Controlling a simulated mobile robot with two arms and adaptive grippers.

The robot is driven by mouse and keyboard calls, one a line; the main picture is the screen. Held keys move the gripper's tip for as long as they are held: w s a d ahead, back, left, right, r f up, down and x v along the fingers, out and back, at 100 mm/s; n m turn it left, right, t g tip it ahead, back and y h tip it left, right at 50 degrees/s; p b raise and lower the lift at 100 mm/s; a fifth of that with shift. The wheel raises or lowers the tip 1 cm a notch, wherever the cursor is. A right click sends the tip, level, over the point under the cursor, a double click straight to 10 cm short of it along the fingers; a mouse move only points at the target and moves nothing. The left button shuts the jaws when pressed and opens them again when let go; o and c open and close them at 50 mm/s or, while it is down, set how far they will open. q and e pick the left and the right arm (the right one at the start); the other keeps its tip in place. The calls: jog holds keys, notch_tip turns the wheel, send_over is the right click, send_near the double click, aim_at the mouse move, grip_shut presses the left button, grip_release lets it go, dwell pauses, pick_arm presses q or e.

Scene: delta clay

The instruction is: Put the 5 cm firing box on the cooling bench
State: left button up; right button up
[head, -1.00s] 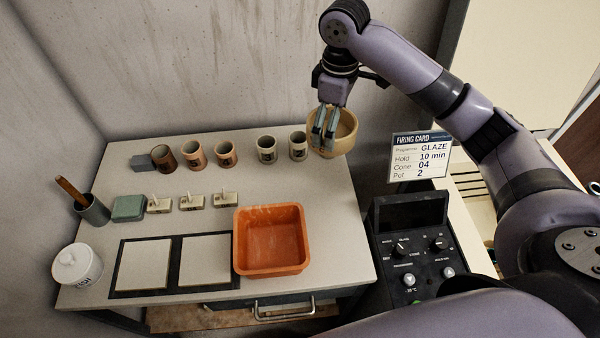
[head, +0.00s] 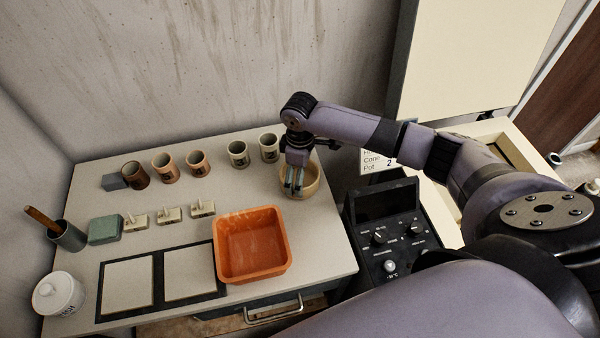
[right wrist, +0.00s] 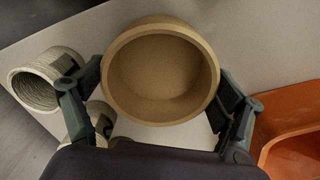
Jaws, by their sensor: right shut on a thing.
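A round tan open box (head: 313,182), bowl-like and plain, is at the right edge of the pale bench (head: 190,235). It appears to be the firing box, though I can read no size on it. My right gripper (head: 293,182) is shut on it from above. In the right wrist view the box (right wrist: 160,80) is between the two fingers (right wrist: 158,118), mouth toward the camera, and it looks empty. I cannot tell whether its base touches the bench. My left gripper is not in view.
Several cups (head: 238,153) stand along the back, close left of the held box. An orange tray (head: 252,245) is in front. Small tagged blocks (head: 168,215), a green block (head: 105,230) and a lidded jar (head: 58,294) are left. A control panel (head: 390,235) stands right.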

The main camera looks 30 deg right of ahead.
jog(key=shift+f, duration=0.35)
jog(key=o, duration=0.9)
jog(key=shift+f, duration=0.1)
jog(key=shift+o, duration=1)
notch_tip(320, 180, up, 12)
jog(key=b, duration=0.1)
